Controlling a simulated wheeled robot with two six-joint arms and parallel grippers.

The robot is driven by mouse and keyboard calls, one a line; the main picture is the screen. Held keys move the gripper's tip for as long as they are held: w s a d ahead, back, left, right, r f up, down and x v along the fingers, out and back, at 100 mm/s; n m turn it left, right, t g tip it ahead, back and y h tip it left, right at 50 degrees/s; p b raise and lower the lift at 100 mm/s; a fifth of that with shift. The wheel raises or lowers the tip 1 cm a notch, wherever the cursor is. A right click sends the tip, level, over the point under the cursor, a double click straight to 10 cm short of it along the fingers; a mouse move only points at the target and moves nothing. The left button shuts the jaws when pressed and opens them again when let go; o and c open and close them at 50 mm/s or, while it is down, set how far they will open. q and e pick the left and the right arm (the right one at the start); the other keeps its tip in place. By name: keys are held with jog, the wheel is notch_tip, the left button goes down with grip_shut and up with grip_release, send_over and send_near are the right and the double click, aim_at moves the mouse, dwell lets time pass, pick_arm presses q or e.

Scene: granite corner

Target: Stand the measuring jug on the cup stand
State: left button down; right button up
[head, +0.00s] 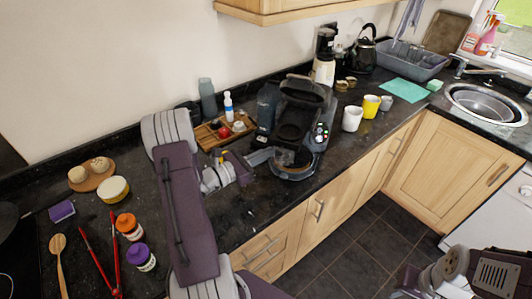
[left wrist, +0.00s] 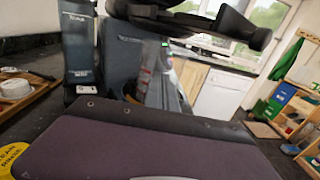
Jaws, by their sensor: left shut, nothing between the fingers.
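The black coffee machine (head: 305,100) stands on the dark counter, with the round cup stand (head: 293,174) low at its front. A small see-through vessel with a dark or brownish look, probably the measuring jug (head: 301,157), shows upright at the cup stand, under the machine's head. Its exact contact with the stand is hard to see. My left gripper (head: 260,157) is shut and empty, just left of the vessel and the machine's front. In the left wrist view the machine (left wrist: 135,65) is close ahead; the jug is not clear there. My right gripper's fingers cannot be made out at the lower right.
A wooden tray (head: 222,132) with small items lies behind my left gripper. A white mug (head: 352,118) and a yellow mug (head: 371,105) stand right of the machine. Orange-lidded and purple-lidded jars (head: 140,257) stand at the left. The counter's front edge is close.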

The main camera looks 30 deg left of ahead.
pick_arm(q)
jog(key=x, duration=0.4)
jog(key=shift+w+d+b, duration=0.2)
jog(key=shift+w+b, duration=0.1)
jog(key=shift+w, duration=0.05)
jog(key=shift+s+a, duration=0.1)
